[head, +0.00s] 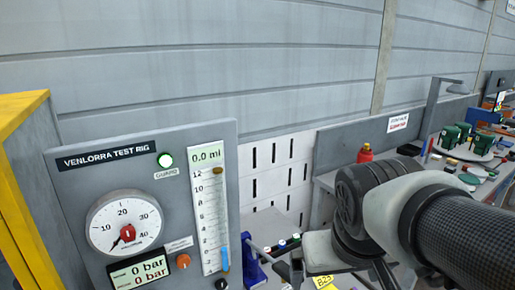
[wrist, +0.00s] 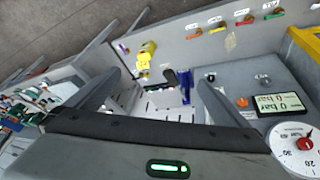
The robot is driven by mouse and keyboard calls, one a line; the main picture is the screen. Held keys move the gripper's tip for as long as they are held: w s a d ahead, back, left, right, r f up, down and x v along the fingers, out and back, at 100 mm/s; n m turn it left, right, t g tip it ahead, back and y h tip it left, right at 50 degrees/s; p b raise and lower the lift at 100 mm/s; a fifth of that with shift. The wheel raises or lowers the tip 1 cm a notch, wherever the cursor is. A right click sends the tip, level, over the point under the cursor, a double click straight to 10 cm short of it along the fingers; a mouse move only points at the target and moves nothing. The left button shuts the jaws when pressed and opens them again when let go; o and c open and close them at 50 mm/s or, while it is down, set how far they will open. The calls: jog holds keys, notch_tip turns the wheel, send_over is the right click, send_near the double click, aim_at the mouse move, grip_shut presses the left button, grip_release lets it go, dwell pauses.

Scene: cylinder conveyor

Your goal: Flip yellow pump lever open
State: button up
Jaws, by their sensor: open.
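In the wrist view, a cluster of yellow parts (wrist: 146,56) stands beyond my fingers, near the top middle. In the head view I cannot make out the lever; my arm covers part of the bench at lower right.
The grey test rig (head: 140,180) with gauge and displays stands at left in the head view. A blue clamp-like part (head: 253,262) is beside it. A red bottle (head: 365,154) is behind my arm. Coloured tags or handles (wrist: 230,28) line a grey panel in the wrist view.

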jog(key=s, duration=0.1)
jog(key=s+r, duration=0.2)
jog(key=shift+d+r+m+t+y, duration=0.1)
jog(key=shift+d+m+t+y, duration=0.2)
jog(key=shift+t+y, duration=0.1)
